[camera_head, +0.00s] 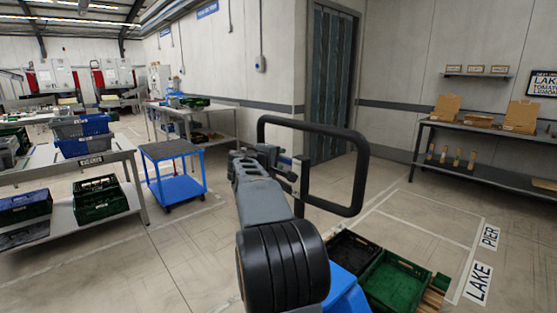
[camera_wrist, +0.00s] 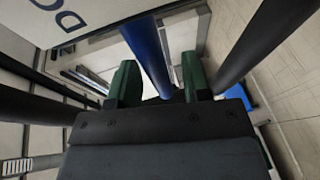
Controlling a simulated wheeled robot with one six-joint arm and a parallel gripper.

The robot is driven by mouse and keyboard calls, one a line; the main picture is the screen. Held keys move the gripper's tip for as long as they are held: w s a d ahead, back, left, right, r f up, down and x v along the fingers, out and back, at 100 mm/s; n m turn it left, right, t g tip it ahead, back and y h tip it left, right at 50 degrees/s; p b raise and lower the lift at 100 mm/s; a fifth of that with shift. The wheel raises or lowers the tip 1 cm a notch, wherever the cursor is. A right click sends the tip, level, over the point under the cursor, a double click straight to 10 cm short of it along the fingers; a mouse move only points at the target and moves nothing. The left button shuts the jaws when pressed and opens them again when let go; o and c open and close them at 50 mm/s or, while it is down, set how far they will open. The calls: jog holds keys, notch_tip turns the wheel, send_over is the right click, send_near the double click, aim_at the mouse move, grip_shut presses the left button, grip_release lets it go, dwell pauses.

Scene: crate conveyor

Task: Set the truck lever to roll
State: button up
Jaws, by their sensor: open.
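The truck handle (camera_head: 361,175) is a black rounded loop on a post, in the middle of the head view. My gripper (camera_head: 287,172) is at the left part of this loop. In the wrist view my gripper (camera_wrist: 159,78) has its two green-padded fingers apart. A blue bar (camera_wrist: 147,45), apparently the lever, runs into the gap between them. I cannot tell whether either finger touches it. The lever's lower end and its setting are hidden. In the head view my arm and gripper cover most of the lever.
Green and black crates (camera_head: 398,283) stand low at the right of my arm, by floor labels LAKE and PIER. A blue cart (camera_head: 176,190) stands to the left. A workbench (camera_head: 115,150) with crates is further left. A shelf table (camera_head: 480,160) lines the right wall.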

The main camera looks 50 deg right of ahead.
jog(key=v, duration=1.3)
jog(key=shift+a+b, duration=0.25)
jog(key=shift+b, duration=0.15)
